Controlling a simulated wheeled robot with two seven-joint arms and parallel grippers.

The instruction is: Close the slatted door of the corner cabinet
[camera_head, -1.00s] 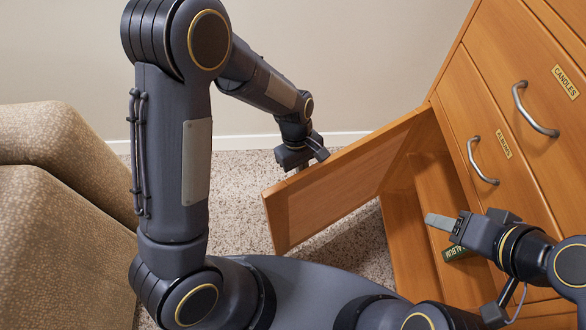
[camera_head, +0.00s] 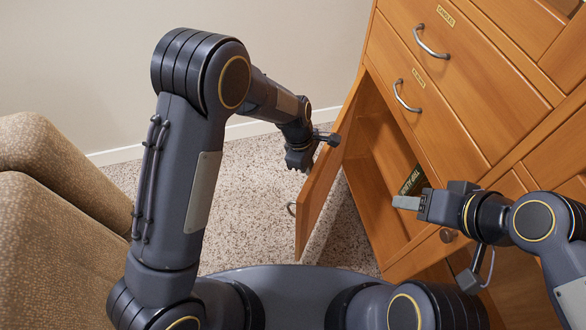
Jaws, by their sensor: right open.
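The wooden cabinet door (camera_head: 322,187) stands partly open at the lower left of the cabinet (camera_head: 470,95). I see it nearly edge-on, and no slats can be made out. A small metal handle (camera_head: 291,209) shows at its outer side. My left gripper (camera_head: 312,150) is at the door's outer side, near its upper part; I cannot tell whether it touches, and its jaws are unclear. My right gripper (camera_head: 407,202) is open and empty in front of the cabinet opening. A dark green album (camera_head: 411,180) stands inside the opening, partly hidden by my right gripper.
Drawers with metal handles and labels are above the opening; one reads CANDLES (camera_head: 446,15). A round wooden knob (camera_head: 447,235) is below my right gripper. A beige armchair (camera_head: 50,210) stands at the left. Speckled carpet (camera_head: 240,180) is clear between chair and door.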

